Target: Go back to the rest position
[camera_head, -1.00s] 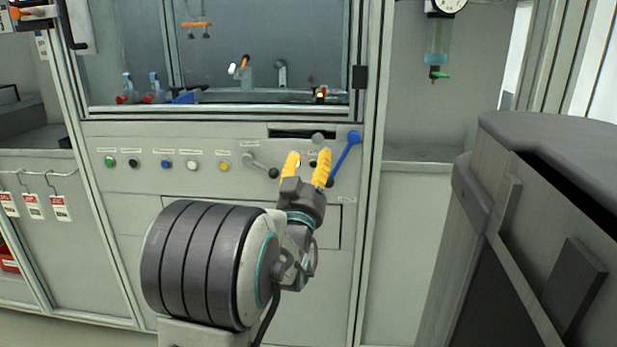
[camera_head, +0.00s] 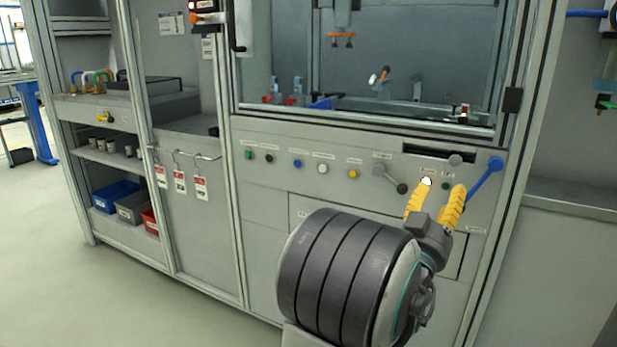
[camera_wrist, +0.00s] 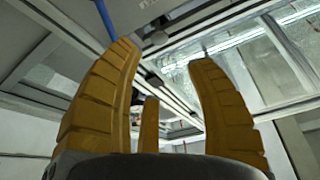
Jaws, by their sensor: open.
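My gripper (camera_head: 437,200) shows in the head view in front of the machine's lower right panel. Its two yellow fingers are spread apart with nothing between them. In the wrist view my gripper (camera_wrist: 160,95) is also open and empty, with the machine frame and window beyond. A blue lever (camera_head: 483,180) is on the panel just right of the fingers. A grey lever with a dark knob (camera_head: 402,188) is just left of them. I cannot tell from these views whether a finger touches either lever.
A row of coloured buttons (camera_head: 297,164) runs along the panel below the machine window (camera_head: 420,55). Red-and-white tags (camera_head: 180,183) hang from a rail at left. Shelves hold a blue bin (camera_head: 115,195) and other bins. The floor (camera_head: 130,300) at lower left is clear.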

